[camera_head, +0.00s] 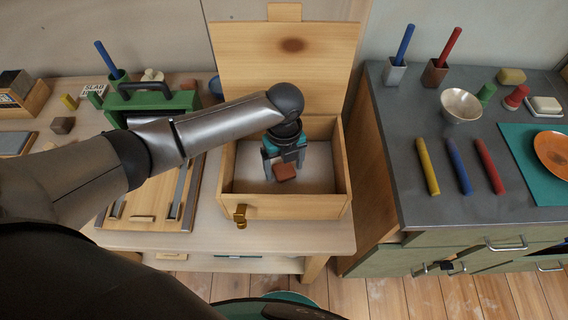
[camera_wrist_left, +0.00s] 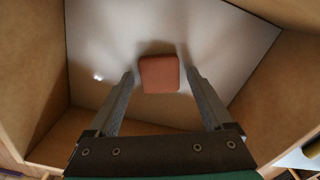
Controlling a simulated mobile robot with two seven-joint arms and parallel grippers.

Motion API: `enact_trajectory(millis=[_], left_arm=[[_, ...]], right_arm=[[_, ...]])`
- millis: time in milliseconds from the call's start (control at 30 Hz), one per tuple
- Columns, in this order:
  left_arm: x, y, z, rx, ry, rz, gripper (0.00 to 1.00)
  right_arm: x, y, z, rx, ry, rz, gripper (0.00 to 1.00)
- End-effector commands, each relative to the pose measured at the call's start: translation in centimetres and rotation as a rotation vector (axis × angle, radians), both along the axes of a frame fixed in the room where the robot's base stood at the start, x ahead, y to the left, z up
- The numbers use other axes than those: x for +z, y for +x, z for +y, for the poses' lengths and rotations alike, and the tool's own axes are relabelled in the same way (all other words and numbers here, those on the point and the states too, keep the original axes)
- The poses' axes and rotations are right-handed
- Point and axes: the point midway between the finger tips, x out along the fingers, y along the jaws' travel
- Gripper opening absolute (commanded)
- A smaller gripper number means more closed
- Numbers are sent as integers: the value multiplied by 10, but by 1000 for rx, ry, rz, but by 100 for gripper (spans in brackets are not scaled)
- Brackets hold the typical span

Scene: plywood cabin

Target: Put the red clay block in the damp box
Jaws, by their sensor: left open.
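The red clay block (camera_head: 285,172) lies on the pale floor of the open wooden damp box (camera_head: 290,207). In the left wrist view the block (camera_wrist_left: 159,74) shows just beyond the fingertips, and the box wall (camera_wrist_left: 38,75) surrounds it. The box lid stands raised at the back. My left gripper (camera_head: 280,168) reaches down inside the box, fingers apart. In the left wrist view my left gripper (camera_wrist_left: 160,78) has one finger on each side of the block, with gaps between. My right gripper is not seen.
A brass latch (camera_head: 240,216) is on the box front. A green case (camera_head: 150,100) and a wooden board stand left of the box. The grey cabinet top (camera_head: 405,150) at right holds coloured sticks, a bowl (camera_head: 461,106) and an orange plate.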

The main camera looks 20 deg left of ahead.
Motion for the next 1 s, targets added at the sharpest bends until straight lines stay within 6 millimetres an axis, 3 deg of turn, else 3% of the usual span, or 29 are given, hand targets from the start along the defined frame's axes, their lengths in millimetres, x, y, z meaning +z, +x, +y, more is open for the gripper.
enact_trajectory(millis=[167, 600, 800, 1000], left_arm=[[15, 1, 0, -1, -2, -3, 85], [103, 1, 0, 0, -2, -3, 85], [121, 0, 0, 0, 0, 0, 85], [124, 0, 0, 1, -1, 1, 85]], right_arm=[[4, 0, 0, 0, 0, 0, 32], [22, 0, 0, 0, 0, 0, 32], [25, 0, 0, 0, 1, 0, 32], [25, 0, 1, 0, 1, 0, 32]])
